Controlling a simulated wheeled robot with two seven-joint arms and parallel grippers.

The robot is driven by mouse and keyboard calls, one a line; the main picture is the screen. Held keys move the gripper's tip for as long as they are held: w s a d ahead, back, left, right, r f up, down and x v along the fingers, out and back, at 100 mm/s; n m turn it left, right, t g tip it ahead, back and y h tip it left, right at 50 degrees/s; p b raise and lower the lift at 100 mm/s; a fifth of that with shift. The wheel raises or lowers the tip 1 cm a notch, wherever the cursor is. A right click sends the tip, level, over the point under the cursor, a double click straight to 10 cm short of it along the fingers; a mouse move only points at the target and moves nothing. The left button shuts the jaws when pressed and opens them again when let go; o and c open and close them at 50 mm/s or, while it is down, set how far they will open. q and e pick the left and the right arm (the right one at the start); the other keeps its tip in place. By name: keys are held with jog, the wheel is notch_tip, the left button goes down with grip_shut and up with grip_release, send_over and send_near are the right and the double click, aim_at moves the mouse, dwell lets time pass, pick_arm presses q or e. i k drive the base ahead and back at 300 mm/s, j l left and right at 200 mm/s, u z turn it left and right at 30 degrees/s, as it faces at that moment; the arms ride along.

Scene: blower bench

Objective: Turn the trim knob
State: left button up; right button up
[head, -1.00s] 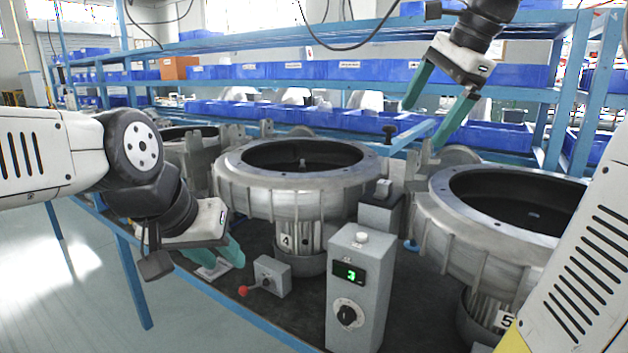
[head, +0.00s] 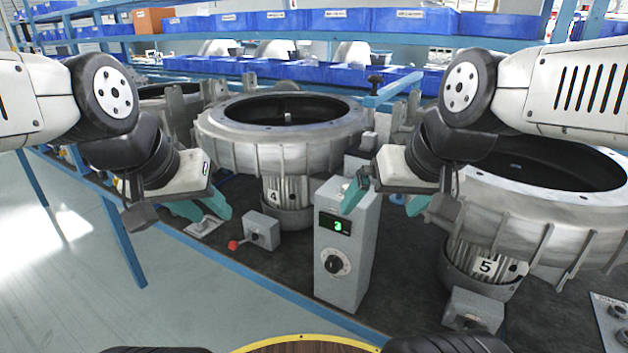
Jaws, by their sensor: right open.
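The trim knob looks to be the round dark knob (head: 337,263) low on the front of the grey control box (head: 345,285). A green lit display (head: 335,224) reading 3 sits above it. My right gripper (head: 378,200) is open and empty at the box's upper right, with one teal finger in front of the box's upper edge, above the knob. I cannot tell whether it touches the box. My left gripper (head: 208,207) is left of the box, above the bench, with its teal fingers partly overlapping; its opening is unclear.
A small box with a red-tipped lever (head: 261,231) stands left of the control box. Blower housings marked 4 (head: 285,150) and 5 (head: 540,215) stand behind and to the right. Another small grey box (head: 472,311) sits at the lower right. Blue bins line the rear shelves.

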aim_at(332, 264)
jog(key=k+j, duration=0.4)
jog(key=k, duration=0.15)
jog(key=k+j, duration=0.35)
jog(key=k, duration=0.25)
